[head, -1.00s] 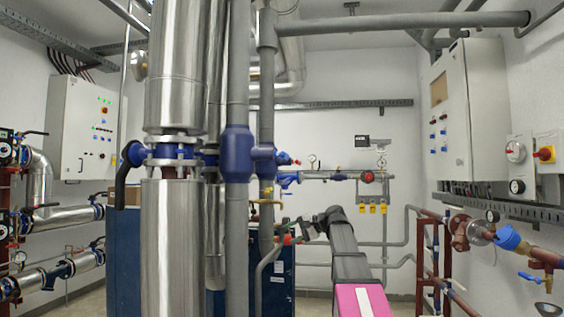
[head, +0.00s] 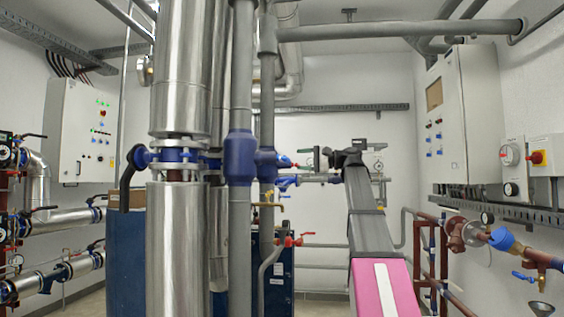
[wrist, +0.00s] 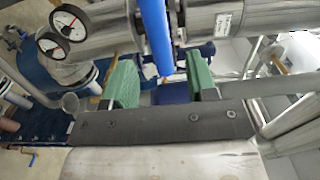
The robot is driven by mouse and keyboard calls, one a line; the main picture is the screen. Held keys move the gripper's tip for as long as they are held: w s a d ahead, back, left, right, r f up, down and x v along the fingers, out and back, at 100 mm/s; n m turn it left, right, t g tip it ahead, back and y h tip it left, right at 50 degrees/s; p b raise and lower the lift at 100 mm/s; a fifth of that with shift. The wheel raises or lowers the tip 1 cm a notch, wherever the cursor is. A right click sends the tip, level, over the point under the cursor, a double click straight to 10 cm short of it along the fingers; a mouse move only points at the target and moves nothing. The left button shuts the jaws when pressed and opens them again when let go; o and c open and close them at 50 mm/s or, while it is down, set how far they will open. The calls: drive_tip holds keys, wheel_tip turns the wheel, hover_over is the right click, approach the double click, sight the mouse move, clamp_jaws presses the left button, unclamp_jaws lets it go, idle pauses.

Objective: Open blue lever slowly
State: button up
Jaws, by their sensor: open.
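The blue lever (wrist: 154,35) is a long straight bar in the wrist view, reaching down from the top edge. Its lower end lies between my gripper's (wrist: 160,64) two green fingers in the picture. The fingers are wide apart, with a visible gap on each side of the bar, and nothing is gripped. I cannot tell the depth between fingers and lever. In the head view my gripper (head: 322,158) is beside the horizontal pipe behind the grey columns. Blue valve parts (head: 287,182) show just left of it; which is the lever is unclear there.
Two round gauges (wrist: 62,30) and a metal pipe (wrist: 215,22) are close above the fingers in the wrist view. In the head view, grey vertical pipes (head: 241,230) stand left of my arm. A red-handled valve (head: 292,239) is below my gripper.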

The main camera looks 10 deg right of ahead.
drive_tip(key=x, duration=0.7)
drive_tip(key=shift+a, duration=0.35)
drive_tip(key=shift+w, duration=0.1)
